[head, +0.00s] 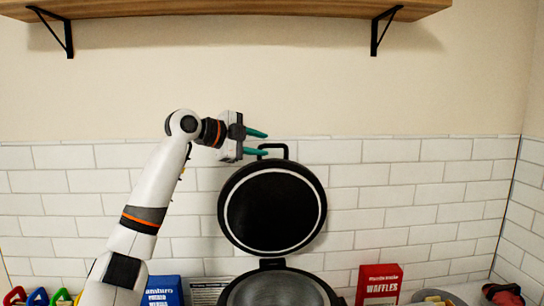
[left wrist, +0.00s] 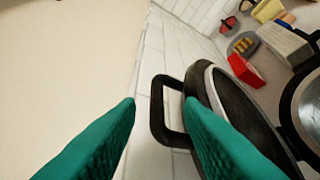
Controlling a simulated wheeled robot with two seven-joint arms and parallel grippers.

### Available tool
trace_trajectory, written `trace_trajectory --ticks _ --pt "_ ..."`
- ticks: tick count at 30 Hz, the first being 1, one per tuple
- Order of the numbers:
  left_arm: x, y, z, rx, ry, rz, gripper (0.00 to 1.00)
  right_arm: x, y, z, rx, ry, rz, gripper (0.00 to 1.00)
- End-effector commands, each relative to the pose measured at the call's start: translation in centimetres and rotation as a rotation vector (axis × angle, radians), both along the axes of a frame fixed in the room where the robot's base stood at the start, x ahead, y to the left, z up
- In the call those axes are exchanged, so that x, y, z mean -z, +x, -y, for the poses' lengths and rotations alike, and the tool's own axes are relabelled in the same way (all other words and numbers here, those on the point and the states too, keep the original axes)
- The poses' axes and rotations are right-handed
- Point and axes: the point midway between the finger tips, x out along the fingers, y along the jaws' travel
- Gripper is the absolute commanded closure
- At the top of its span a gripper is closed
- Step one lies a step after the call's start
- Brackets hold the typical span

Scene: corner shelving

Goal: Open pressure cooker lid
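The round black cooker lid (head: 272,212) stands raised, nearly upright, above the pot (head: 270,291). Its loop handle (head: 273,146) is at the top. My left gripper (head: 267,142) is open, with two green fingers apart and pointing right, beside the handle's upper left corner. In the left wrist view the handle (left wrist: 156,112) shows between the open fingertips (left wrist: 160,104), and the right finger covers part of the lid (left wrist: 246,105). I cannot tell whether a finger touches the handle. My right gripper is not in view.
A red waffles box (head: 379,284) stands right of the pot, and a blue box (head: 162,291) stands left of it. A wooden shelf (head: 225,9) with black brackets hangs above. The white tiled wall (head: 405,190) is behind the lid.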

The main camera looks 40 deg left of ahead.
Motion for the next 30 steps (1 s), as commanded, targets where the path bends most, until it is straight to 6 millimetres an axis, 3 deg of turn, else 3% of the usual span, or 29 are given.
trace_trajectory --ticks 1,6,11,30 --pt "0.0 -1.2 -0.3 -0.004 0.003 0.004 0.66 1.1 0.0 0.0 0.000 0.000 0.001 1.00" --pt "-1.1 -4.1 -0.7 -0.003 0.001 0.004 0.66 2.1 0.0 -0.2 0.000 0.002 0.001 1.00" --pt "-1.7 -5.6 -0.9 -0.003 0.000 0.004 0.66 2.4 0.0 -0.4 0.001 0.005 0.001 1.00" --pt "-1.9 -6.0 -1.0 -0.002 -0.001 0.004 0.66 2.4 -0.1 -0.4 0.000 0.005 -0.001 1.00"
